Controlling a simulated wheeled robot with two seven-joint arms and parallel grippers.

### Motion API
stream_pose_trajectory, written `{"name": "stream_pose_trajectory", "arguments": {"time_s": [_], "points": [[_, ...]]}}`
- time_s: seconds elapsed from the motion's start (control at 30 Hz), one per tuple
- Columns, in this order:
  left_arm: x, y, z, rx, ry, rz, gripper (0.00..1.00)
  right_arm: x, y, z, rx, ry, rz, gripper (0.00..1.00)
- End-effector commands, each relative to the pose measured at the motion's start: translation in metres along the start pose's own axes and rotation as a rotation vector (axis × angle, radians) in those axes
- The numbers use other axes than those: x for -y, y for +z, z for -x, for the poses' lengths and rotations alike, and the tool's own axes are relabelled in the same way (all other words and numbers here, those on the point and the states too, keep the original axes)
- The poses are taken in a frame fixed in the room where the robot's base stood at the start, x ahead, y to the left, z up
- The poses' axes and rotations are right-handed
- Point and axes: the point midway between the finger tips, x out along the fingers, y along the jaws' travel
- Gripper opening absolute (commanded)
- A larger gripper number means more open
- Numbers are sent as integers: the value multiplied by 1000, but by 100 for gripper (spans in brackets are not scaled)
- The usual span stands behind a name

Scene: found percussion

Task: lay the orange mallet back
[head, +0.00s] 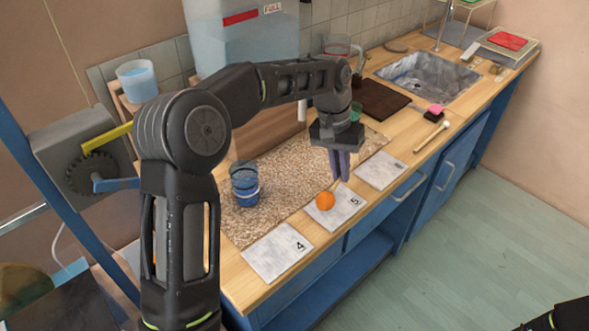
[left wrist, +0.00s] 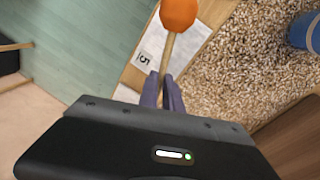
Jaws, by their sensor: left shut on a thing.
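The orange mallet shows its round orange head (head: 325,200) in the head view, in front of the white card marked 5 (head: 347,212). In the left wrist view its orange head (left wrist: 179,14) is at the top and its pale wooden handle (left wrist: 167,55) runs down between my fingers. My left gripper (head: 341,178), also in the left wrist view (left wrist: 163,92), points down near the counter's front edge and is shut on the handle. I cannot tell whether the head touches the card. My right gripper is not in view.
Cards marked 4 (head: 277,252) and another (head: 380,170) lie either side along the counter's front. Blue cups (head: 245,185) stand on the speckled mat (head: 285,190). A pale-headed mallet (head: 432,137), a pink-topped block (head: 435,110) and the sink (head: 428,76) are farther right.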

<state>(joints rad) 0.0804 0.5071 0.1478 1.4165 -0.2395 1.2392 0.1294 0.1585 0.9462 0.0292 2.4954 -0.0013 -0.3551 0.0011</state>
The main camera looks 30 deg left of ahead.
Motion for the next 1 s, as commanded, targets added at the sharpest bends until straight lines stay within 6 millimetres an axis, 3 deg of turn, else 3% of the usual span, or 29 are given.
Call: {"name": "stream_pose_trajectory", "arguments": {"time_s": [0.47, 0.8, 1.0], "points": [[-15, 8, 15, -20, 1, -34, 0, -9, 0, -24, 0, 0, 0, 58], [-57, 56, 25, -42, 0, -37, 0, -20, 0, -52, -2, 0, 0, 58], [-73, 82, 21, -65, -2, 12, 0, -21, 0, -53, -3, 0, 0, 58]]}}
